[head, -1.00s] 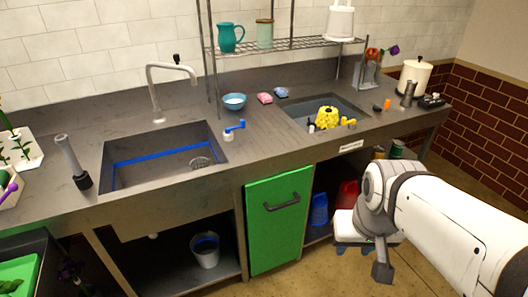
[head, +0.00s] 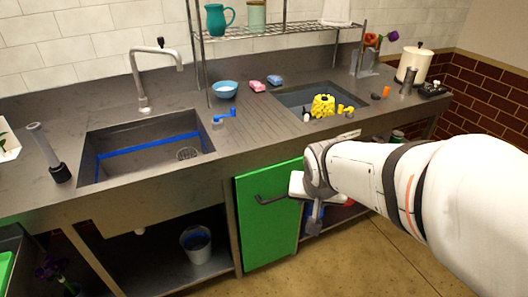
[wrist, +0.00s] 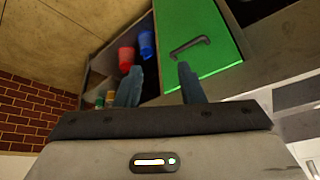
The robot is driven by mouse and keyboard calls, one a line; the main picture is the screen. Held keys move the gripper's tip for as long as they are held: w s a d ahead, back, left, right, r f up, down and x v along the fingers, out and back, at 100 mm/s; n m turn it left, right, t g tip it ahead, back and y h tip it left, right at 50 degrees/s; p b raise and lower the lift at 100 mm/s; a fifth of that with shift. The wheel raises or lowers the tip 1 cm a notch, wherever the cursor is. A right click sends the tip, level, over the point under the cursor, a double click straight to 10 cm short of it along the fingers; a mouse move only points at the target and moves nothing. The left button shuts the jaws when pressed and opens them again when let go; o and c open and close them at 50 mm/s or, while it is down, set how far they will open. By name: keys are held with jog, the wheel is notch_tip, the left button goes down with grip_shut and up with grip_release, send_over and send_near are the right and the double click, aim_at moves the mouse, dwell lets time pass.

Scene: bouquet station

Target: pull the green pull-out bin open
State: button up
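The green pull-out bin (head: 262,232) is a tall green front under the counter, between the left sink bay and the right shelf bay. It looks flush with the counter front. My gripper (head: 312,228) is just right of the handle in the head view. In the wrist view the two fingers (wrist: 157,85) are apart with nothing between them. The green front (wrist: 205,62) and the handle (wrist: 190,46) lie beyond the right fingertip, not between the fingers.
Blue (wrist: 146,43) and red (wrist: 126,58) containers stand on the lower shelf right of the bin. A grey bucket (head: 196,246) stands under the left sink. The counter edge (head: 130,200) runs above the bin. The floor (head: 350,262) in front is clear.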

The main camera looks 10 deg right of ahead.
jog(key=w+d+f+m+t+b, duration=0.3)
jog(key=w+f+m+t+b, duration=0.25)
jog(key=w+f+b, duration=0.85)
jog(key=m+t+y+b, duration=0.4)
jog(key=m+y+b, duration=0.1)
jog(key=m+y, duration=0.1)
send_near(280, 198)
jog(key=w+f, duration=0.1)
jog(key=w, duration=0.2)
jog(key=x, duration=0.2)
jog(key=b+x, duration=0.1)
jog(key=x, duration=0.2)
jog(key=b+x, duration=0.1)
jog(key=x, duration=0.2)
jog(key=shift+s+a+r, duration=0.1)
jog(key=shift+a, duration=0.3)
grip_shut()
